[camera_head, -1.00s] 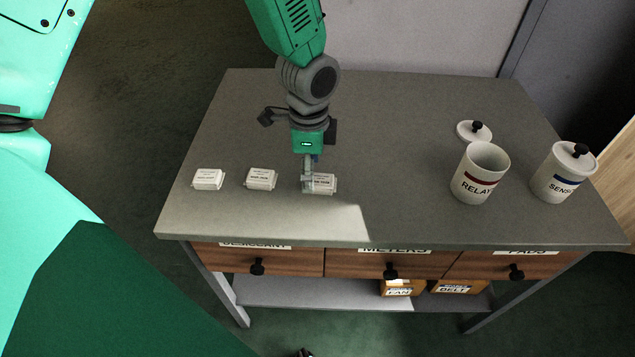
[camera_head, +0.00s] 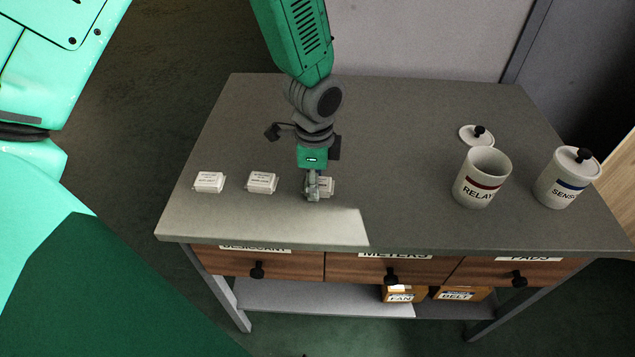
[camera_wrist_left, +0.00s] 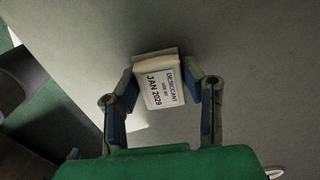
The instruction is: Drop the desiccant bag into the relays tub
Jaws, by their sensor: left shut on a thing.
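The desiccant bag (camera_head: 327,188) is the rightmost of three small white packets on the tabletop. My left gripper (camera_head: 313,190) reaches down over it and is shut on it. In the left wrist view the bag (camera_wrist_left: 160,84) sits between the two fingers (camera_wrist_left: 163,92), its label reading DESICCANT, JAN 2029. I cannot tell whether it is lifted off the table. The relays tub (camera_head: 476,190), white with a dark red band, stands open at the right. Its lid (camera_head: 477,135) lies behind it on the table. My right gripper is not in view.
Two similar white packets (camera_head: 262,183) (camera_head: 209,182) lie to the left. A lidded tub with a blue band (camera_head: 562,185) stands right of the relays tub. The grey tabletop (camera_head: 400,140) is clear between the bag and the relays tub. Drawers (camera_head: 290,266) are below.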

